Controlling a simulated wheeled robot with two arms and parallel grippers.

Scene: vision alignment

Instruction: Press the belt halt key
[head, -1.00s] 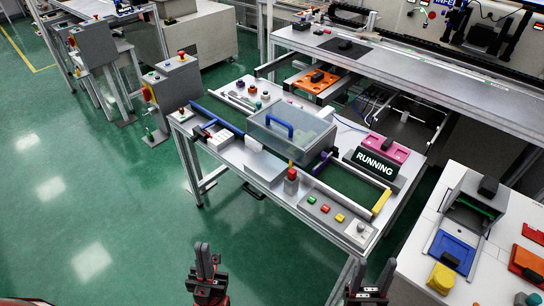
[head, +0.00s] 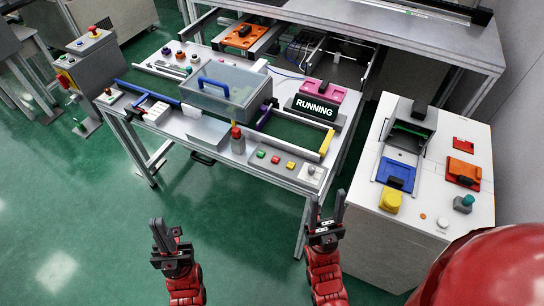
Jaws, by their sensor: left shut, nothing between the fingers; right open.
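A grey key panel (head: 285,165) lies along the front edge of the belt table. On it are a green key (head: 261,155), a red key (head: 275,160) and a yellow key (head: 290,165), with a pale round knob (head: 311,170) at the right end. No label is legible, so I cannot tell which is the halt key. A black sign (head: 314,108) reads RUNNING. My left gripper (head: 166,236) is shut and empty, in front of the table over the floor. My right gripper (head: 326,212) is open and empty, nearer the panel but apart from it.
A red-topped post (head: 236,134) stands left of the keys. Behind it is a clear-lidded box (head: 215,95) with a blue handle. A white side table (head: 440,209) at right carries a yellow block (head: 390,200) and coloured trays. Green floor is free at lower left.

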